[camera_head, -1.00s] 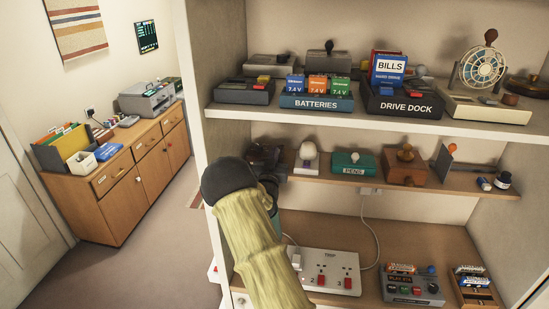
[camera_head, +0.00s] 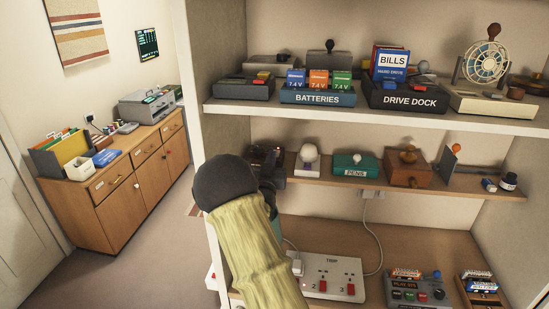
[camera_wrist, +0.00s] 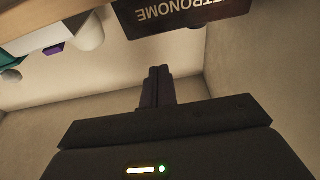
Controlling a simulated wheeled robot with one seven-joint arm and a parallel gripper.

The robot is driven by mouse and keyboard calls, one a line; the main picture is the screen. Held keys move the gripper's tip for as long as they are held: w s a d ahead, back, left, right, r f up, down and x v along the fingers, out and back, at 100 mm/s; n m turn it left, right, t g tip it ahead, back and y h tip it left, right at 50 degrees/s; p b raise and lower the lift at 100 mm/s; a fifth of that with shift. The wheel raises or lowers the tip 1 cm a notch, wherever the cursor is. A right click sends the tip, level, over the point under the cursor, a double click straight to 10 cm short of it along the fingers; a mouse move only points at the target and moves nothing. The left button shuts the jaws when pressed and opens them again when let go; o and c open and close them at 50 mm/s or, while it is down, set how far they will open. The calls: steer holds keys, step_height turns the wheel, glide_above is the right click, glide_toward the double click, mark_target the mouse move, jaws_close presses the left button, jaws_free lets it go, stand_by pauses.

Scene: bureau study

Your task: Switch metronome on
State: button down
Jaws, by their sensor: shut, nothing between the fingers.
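The metronome (camera_wrist: 190,12) shows in the wrist view as a dark body with its name in pale letters, upside down and cut off by the top edge. In the head view, a dark device (camera_head: 266,156) at the left end of the middle shelf appears to be it; my arm partly covers it. My gripper (camera_wrist: 158,73) is shut and empty, its fingers pointing toward the wall just below the metronome in the wrist picture, with no clear contact. In the head view my arm hides the fingertips. The metronome's switch cannot be made out.
A white knobbed thing (camera_head: 308,159), a teal pens box (camera_head: 355,165) and a wooden box (camera_head: 408,168) stand to the right on the middle shelf (camera_head: 440,188). The upper shelf (camera_head: 400,121) overhangs them. A power strip (camera_head: 328,276) lies below. The shelf unit's left post (camera_head: 190,110) is close.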

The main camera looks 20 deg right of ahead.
steer(key=b+v, duration=0.1)
steer(key=v, duration=0.2)
steer(key=f+b+v, duration=0.1)
steer(key=v, duration=0.1)
steer(key=shift+s, duration=0.3)
steer(key=shift+f, duration=0.1)
steer(key=s+a+f+n+g+y, duration=0.3)
steer(key=s+a+f+g+y, duration=0.5)
steer(key=s+a+f+y, duration=0.15)
steer(key=s+a+f+n+g+y, duration=0.1)
steer(key=s+a+n+g, duration=0.1)
steer(key=s, duration=0.8)
steer(key=s+a+f+n+g+y, duration=0.1)
steer(key=s+a+g, duration=0.3)
steer(key=s, duration=0.6)
steer(key=shift+s+f+n+g, duration=0.15)
steer(key=shift+f+n+g, duration=0.1)
steer(key=shift+n+g, duration=0.2)
